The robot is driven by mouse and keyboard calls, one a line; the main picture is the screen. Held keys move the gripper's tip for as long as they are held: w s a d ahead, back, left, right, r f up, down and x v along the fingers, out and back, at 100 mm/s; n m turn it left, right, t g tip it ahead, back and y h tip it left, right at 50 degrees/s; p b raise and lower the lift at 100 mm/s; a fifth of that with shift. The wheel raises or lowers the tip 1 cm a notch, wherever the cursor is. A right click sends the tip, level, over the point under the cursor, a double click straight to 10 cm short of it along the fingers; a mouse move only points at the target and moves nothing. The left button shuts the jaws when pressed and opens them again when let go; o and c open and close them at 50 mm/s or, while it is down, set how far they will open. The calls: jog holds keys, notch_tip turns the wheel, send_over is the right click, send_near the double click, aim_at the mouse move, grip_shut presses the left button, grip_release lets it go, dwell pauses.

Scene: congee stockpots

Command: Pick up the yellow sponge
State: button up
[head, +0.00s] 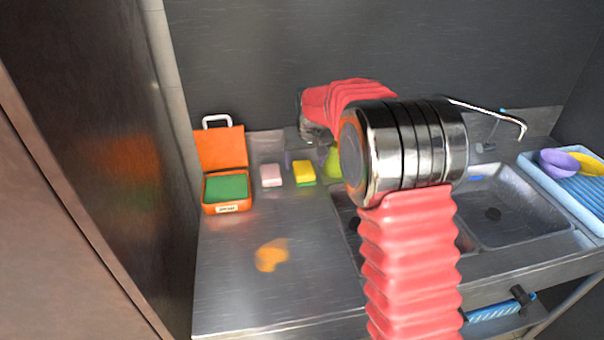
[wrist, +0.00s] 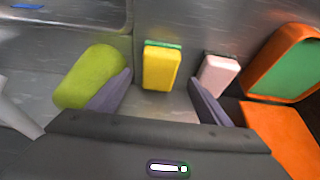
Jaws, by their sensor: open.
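The yellow sponge (head: 304,175) rests on the steel counter (head: 230,290) near the back wall, with a green layer on one side. In the wrist view the yellow sponge (wrist: 160,69) stands ahead, between the lines of my two fingers. My gripper (wrist: 160,78) is open and empty, its purple-grey fingers spread wider than the sponge. I see no contact with the sponge. In the head view my arm hides most of the gripper.
A pink sponge (head: 271,175) sits left of the yellow one, and an orange case (head: 221,150) with a green pad (head: 227,187) further left. A yellow-green object (wrist: 90,76) lies close to one finger. An orange stain (head: 271,255) marks the open counter. Sinks (head: 510,205) are right.

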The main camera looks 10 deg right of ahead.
aim_at(304, 168)
jog(key=x, duration=0.4)
jog(key=shift+d, duration=0.1)
jog(key=shift+c, duration=0.2)
jog(key=c, duration=1.2)
notch_tip(304, 168, up, 10)
dwell(0.4)
dwell(0.3)
